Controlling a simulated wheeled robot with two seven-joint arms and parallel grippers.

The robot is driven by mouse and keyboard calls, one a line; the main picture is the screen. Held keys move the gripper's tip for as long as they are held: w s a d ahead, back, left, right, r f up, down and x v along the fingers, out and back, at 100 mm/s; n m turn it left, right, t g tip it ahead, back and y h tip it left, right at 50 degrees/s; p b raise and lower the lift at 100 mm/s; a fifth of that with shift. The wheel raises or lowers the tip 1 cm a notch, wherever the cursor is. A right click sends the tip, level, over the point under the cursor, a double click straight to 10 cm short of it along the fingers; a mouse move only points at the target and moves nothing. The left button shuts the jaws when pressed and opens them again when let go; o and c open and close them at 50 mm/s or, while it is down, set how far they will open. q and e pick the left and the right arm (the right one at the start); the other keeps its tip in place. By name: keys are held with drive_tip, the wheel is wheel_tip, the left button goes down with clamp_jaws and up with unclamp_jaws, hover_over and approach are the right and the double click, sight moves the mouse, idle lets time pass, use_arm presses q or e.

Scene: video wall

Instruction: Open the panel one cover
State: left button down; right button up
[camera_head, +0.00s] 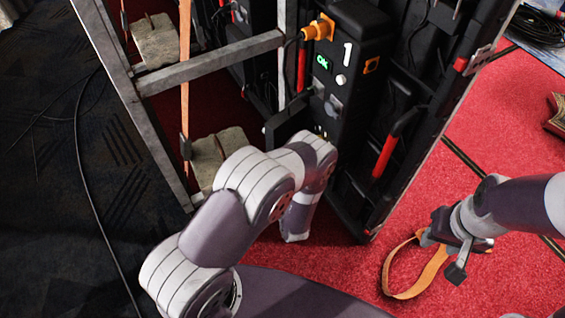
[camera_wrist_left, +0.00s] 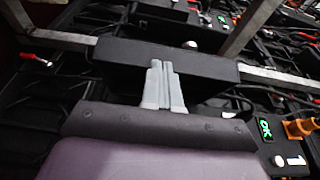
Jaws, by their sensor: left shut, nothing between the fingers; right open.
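Panel one is a black unit marked with a white "1" (camera_head: 347,53) and a green OK display (camera_head: 322,62); in the left wrist view its OK display (camera_wrist_left: 265,130) is at the lower right. A dark flat piece (camera_head: 283,124) juts left from the unit, and a dark block (camera_wrist_left: 205,65) lies across the left wrist view; I cannot tell whether either is the cover. My left gripper (camera_wrist_left: 165,72) is shut and empty, its tips overlapping the block; contact is unclear. My left arm hides it in the head view. My right gripper (camera_head: 442,254) is open, low at the right.
An orange strap loop (camera_head: 388,275) is beside my right gripper, above or on the red carpet (camera_head: 497,280). Metal frame bars (camera_head: 212,64), weights (camera_head: 155,42) and a red-handled lever (camera_head: 385,157) surround the unit. A black cable (camera_head: 88,190) runs along the dark floor at left.

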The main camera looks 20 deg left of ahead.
use_arm(q)
drive_tip(key=shift+w+a, duration=0.2)
drive_tip(key=shift+a, duration=0.55)
